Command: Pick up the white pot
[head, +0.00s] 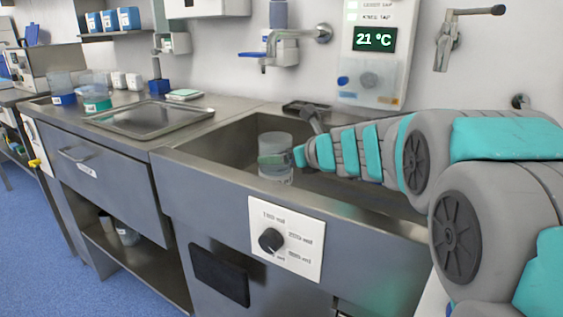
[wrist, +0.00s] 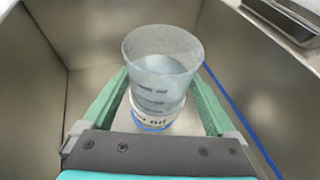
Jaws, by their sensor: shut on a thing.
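A clear, see-through beaker-like pot (head: 276,145) stands upright inside the steel sink basin. In the wrist view the pot (wrist: 160,65) shows dark markings, a white label with dark lettering and a blue ring near its bottom. My gripper (head: 272,159) reaches into the basin from the right. In the wrist view the green fingers of my gripper (wrist: 158,100) lie on both sides of the pot, shut on it. No other white pot is plain to see in the basin. Whether the pot's bottom touches the basin floor cannot be told.
The sink's front edge (head: 290,200) and steel walls surround the pot. A tap (head: 285,45) hangs over the basin at the back. A steel tray (head: 147,117) lies on the counter to the left. Containers with teal and blue bases (head: 96,104) stand farther left.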

